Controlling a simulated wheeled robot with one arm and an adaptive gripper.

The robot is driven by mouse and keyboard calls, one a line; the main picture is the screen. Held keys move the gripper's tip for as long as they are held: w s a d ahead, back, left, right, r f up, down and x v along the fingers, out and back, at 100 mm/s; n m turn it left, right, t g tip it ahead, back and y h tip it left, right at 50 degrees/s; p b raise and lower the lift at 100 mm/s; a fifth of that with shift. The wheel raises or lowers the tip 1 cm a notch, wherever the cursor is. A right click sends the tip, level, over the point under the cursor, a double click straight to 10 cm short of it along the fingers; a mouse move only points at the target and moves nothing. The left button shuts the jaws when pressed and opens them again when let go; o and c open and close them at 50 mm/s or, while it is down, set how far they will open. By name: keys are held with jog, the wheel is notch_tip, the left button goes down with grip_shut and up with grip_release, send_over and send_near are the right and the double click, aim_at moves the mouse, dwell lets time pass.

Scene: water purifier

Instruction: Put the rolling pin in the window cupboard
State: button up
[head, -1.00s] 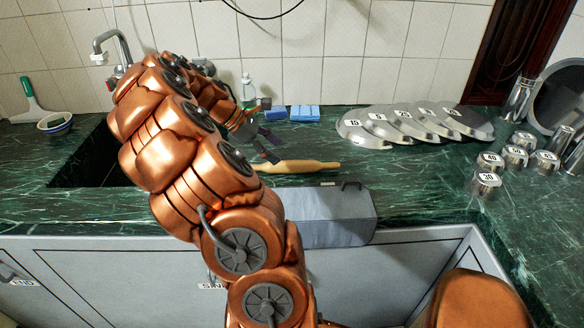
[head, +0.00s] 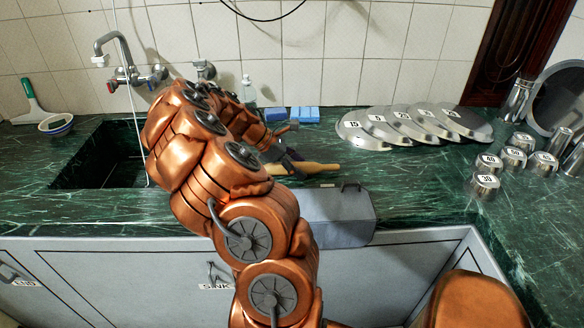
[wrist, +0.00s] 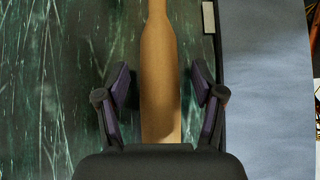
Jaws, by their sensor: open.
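The rolling pin (head: 316,168) is light wood and lies on the green marble counter behind a grey box; my arm hides its left part in the head view. In the wrist view the rolling pin (wrist: 159,75) runs upright through the picture, its thick body between my two fingers. My gripper (wrist: 160,85) is open, with one finger on each side of the pin and a gap on both sides. In the head view my gripper (head: 290,160) is partly hidden by my arm. I cannot make out a window cupboard.
The grey box (head: 338,216) stands at the counter's front edge, close beside the pin. Several numbered metal lids (head: 415,126) lie to the right, with small numbered canisters (head: 485,184) beyond. The sink (head: 105,160) is at left. Blue sponges (head: 305,114) lie near the wall.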

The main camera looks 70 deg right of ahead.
jog(key=shift+s+f, duration=0.1)
grip_shut()
dwell(0.6)
